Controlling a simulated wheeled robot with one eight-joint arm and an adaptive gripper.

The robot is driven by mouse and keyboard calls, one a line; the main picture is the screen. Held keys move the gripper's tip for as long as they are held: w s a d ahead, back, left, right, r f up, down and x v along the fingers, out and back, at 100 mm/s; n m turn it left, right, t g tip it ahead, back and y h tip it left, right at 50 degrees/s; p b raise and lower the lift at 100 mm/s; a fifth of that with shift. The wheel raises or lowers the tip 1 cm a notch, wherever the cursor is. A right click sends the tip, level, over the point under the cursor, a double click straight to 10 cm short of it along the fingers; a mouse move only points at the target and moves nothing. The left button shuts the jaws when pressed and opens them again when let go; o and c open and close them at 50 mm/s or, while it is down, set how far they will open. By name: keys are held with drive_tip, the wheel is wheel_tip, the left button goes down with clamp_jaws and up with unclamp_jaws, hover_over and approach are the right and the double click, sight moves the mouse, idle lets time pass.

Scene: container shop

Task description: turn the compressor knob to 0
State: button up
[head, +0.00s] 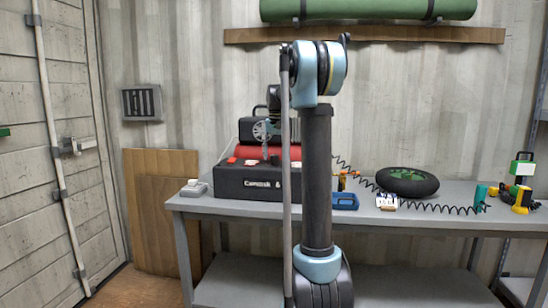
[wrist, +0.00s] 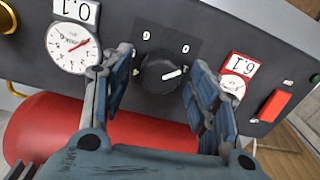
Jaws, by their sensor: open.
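The compressor (head: 255,181) stands on the left part of the bench, with a black base, a red tank and a dark panel box above. The wrist view shows its panel rotated, with the round black knob (wrist: 158,75) in the middle. The knob's white pointer points right and slightly up. The printed 0 (wrist: 185,48) is up and right of the knob, and a 9-like digit is up and left. My gripper (wrist: 163,64) is open, one blue-padded finger on each side of the knob. Contact is not visible. My gripper (head: 268,135) partly covers the panel in the head view.
A white gauge (wrist: 72,46) is left of the knob; a red-framed gauge (wrist: 236,80) and red switch (wrist: 273,105) are right. The red tank (wrist: 65,130) lies below. The bench (head: 360,216) also holds a black round cushion-like object (head: 407,181), a blue tray (head: 345,201) and a coiled hose.

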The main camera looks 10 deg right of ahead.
drive_tip(key=shift+f, duration=0.15)
drive_tip(key=shift+c, duration=0.3)
drive_tip(key=c, duration=1)
drive_tip(key=shift+n, duration=0.4)
drive_tip(key=o, duration=1.1)
drive_tip(key=shift+c, duration=0.2)
wheel_tip(320, 180, up, 12)
drive_tip(key=shift+d, duration=0.15)
drive_tip(key=shift+f, duration=0.1)
